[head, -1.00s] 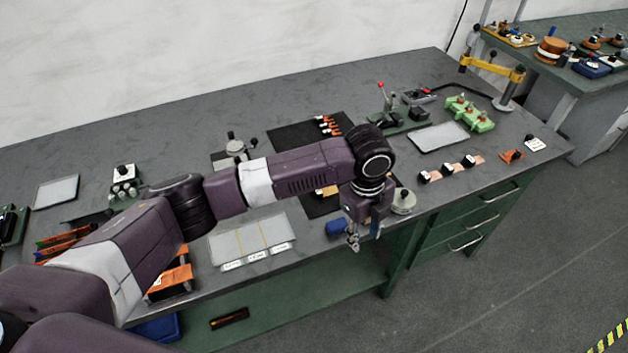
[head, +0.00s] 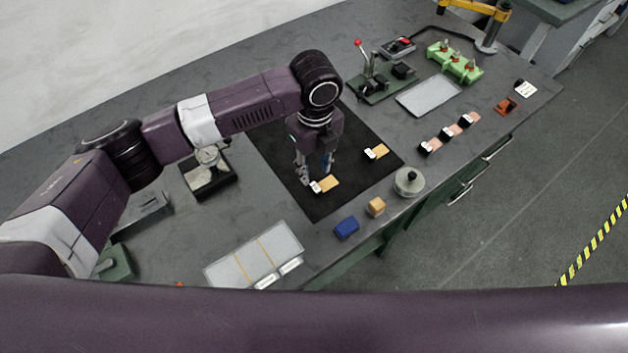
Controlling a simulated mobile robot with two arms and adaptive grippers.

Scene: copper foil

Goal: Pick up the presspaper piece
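Two small tan pieces that look like presspaper, each with a white-and-black end, lie on a black mat (head: 346,194). The nearer tan piece (head: 329,184) is right at my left gripper. The other tan piece (head: 379,151) lies apart, to the right and farther back. My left gripper (head: 317,181) points down over the mat, its fingers apart, with its tips close to the nearer piece's white end. I cannot tell whether they touch it. The wrist and forearm hide the mat's back part. My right gripper is out of view.
A blue block (head: 347,228), a tan block (head: 375,207) and a round metal weight (head: 408,182) stand near the bench's front edge. A pale divided tray (head: 254,255) lies front left. A lever press (head: 371,82) stands behind the mat.

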